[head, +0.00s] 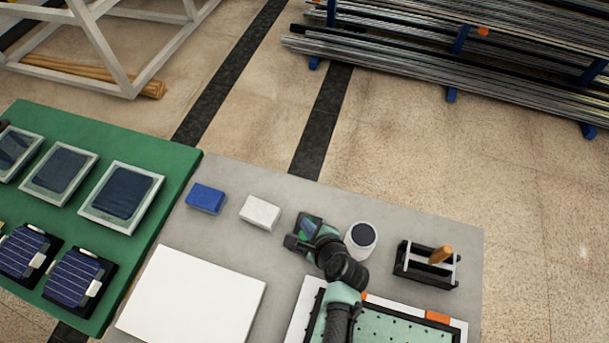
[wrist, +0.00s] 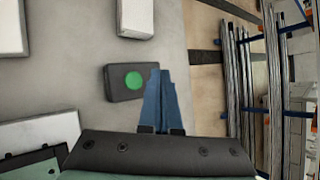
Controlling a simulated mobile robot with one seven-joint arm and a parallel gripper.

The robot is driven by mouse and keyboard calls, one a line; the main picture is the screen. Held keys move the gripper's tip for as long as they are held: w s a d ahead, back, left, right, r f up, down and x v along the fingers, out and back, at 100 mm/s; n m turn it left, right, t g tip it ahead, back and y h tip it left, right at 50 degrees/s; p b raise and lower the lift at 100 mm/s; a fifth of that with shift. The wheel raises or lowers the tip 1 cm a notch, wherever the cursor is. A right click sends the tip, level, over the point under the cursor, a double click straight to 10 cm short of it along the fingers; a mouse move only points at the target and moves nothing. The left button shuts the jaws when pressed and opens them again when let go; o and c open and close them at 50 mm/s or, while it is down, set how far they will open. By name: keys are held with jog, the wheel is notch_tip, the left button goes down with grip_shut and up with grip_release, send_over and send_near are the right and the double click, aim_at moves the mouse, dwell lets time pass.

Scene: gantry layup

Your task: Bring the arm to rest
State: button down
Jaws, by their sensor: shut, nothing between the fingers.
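My gripper (head: 299,240) is over the grey table, with my arm reaching up from the bottom edge of the head view. In the wrist view its blue fingers (wrist: 160,85) are together, with nothing between them. A dark box with a round green top mark (wrist: 124,83) lies beside the fingertips, which partly overlap its edge in that view. I cannot tell whether they touch it. In the head view the gripper and wrist largely hide this spot.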

jog(key=shift+w+r, duration=0.1)
jog(key=w+r+n+t+h+b, duration=0.1)
jog(key=w+r+n+t, duration=0.3)
jog(key=r, duration=0.8)
jog(key=w+r+n+t+b, duration=0.1)
jog(key=w+r+n, duration=0.35)
jog(key=r, duration=0.65)
jog(key=w+r+n+t+h+b, duration=0.1)
jog(key=w+r+n+t, duration=0.3)
jog(key=r, duration=0.8)
jog(key=s+r+n+t, duration=0.2)
jog(key=r, duration=0.7)
jog(key=s+r+n+t, duration=0.2)
jog(key=r, duration=0.8)
jog(key=s+r+n+t+h+b, duration=0.1)
jog(key=s+r+n+t, duration=0.4)
jog(key=s+r, duration=1)
notch_tip(320, 180, up, 2)
jog(key=shift+a+r+n+t+h+b, duration=0.1)
jog(key=shift+a+n+t+h+b, duration=0.3)
jog(key=shift+t+b, duration=0.1)
